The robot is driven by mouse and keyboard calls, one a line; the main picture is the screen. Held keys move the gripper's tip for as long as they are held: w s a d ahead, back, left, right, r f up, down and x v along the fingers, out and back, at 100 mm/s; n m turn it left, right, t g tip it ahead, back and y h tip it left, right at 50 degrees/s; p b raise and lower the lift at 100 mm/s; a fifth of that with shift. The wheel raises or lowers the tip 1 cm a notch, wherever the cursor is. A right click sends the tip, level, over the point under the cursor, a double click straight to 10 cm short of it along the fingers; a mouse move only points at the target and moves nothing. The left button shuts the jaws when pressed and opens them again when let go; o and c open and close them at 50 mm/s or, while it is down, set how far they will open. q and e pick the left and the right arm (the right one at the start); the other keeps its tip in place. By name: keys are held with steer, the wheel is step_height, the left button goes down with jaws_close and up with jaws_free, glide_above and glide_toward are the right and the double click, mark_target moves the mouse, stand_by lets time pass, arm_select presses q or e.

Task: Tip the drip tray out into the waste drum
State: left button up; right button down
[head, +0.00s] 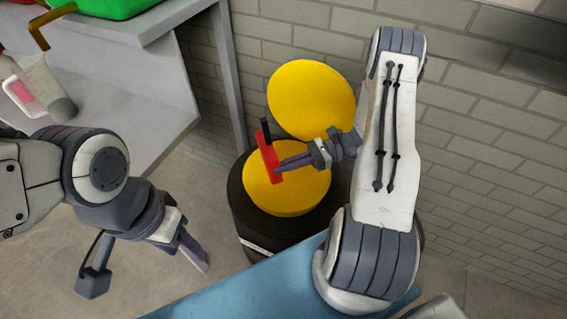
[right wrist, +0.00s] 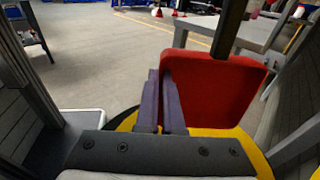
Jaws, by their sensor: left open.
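The red drip tray (head: 269,163) is on edge, over the waste drum (head: 245,225) in the head view. A black bar sticks up from it. My right gripper (head: 281,164) is shut on the tray's edge. In the right wrist view the fingers (right wrist: 162,90) are close together against the red tray (right wrist: 215,90). The drum is black with a yellow round top, and a yellow disc (head: 311,95) stands behind it by the wall. The tray's contents cannot be seen. My left gripper (head: 195,255) is open and empty, left of the drum.
A brick wall (head: 480,130) closes the back. A blue surface (head: 250,290) lies in front. Floor shows left of the drum.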

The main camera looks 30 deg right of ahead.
steer(key=a+h+p, duration=0.2)
steer(key=h, duration=0.2)
steer(key=a+f+g+h+p, duration=0.1)
steer(key=a+h+p, duration=0.1)
steer(key=h, duration=0.2)
steer(key=a+f+h+p, duration=0.1)
steer(key=a+h+p, duration=0.2)
steer(key=h, duration=0.1)
steer(key=shift+w+f+g+h, duration=0.2)
steer(key=shift+w+g+h, duration=0.15)
steer(key=shift+g+h, duration=0.05)
steer(key=shift+a+f+h, duration=0.1)
steer(key=shift+f+h, duration=0.15)
steer(key=shift+h, duration=0.45)
steer(key=shift+f+g+h+p, duration=0.3)
steer(key=shift+h+p, duration=0.5)
steer(key=shift+p, duration=0.4)
steer(key=shift+f+h+p, duration=0.3)
steer(key=shift+p, duration=0.1)
steer(key=shift+f, duration=0.15)
